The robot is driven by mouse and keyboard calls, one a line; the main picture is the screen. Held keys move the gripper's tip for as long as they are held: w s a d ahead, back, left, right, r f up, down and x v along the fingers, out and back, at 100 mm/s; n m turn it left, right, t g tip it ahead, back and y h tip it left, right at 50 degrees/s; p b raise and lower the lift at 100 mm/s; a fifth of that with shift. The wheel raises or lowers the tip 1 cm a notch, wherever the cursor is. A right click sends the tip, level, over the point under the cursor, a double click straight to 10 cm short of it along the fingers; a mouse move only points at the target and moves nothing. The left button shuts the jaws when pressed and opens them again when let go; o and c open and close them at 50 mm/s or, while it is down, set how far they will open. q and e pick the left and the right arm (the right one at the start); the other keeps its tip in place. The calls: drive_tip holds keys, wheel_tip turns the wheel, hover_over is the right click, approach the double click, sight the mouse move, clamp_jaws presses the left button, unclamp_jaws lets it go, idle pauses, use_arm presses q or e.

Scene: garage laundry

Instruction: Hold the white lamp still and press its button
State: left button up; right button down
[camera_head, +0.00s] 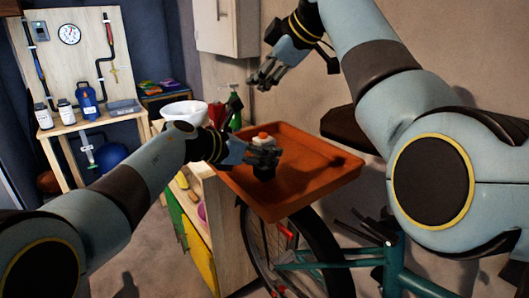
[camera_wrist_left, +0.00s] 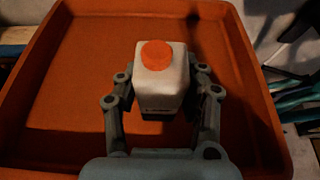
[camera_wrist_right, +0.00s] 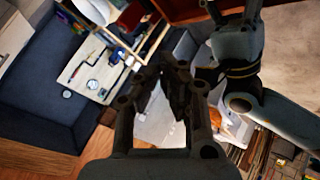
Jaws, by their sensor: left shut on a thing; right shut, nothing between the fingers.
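The white lamp (camera_wrist_left: 162,85) stands upright in an orange tray (camera_wrist_left: 45,95), with a round orange button (camera_wrist_left: 157,54) on its top. In the head view the lamp (camera_head: 263,143) is partly hidden behind my left gripper (camera_head: 265,157). My left gripper, also in the left wrist view (camera_wrist_left: 162,92), is shut on the lamp, one finger on each side. My right gripper (camera_head: 262,82) is raised above and behind the tray, well apart from the lamp. In the right wrist view its fingers (camera_wrist_right: 162,80) are close together with nothing between them.
A white bowl (camera_head: 184,111) and a green bottle (camera_head: 235,121) stand left of the tray. A bicycle (camera_head: 300,262) is below the tray. A white cabinet (camera_head: 226,27) hangs on the wall behind. The tray's right part is bare.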

sight(261, 134)
drive_tip(key=shift+f, duration=4)
drive_tip(key=shift+f, duration=0.4)
drive_tip(key=shift+f, duration=0.45)
drive_tip(key=shift+r, duration=0.9)
drive_tip(key=shift+r, duration=0.1)
wheel_tip(261, 134, up, 6)
drive_tip(key=shift+f, duration=0.1)
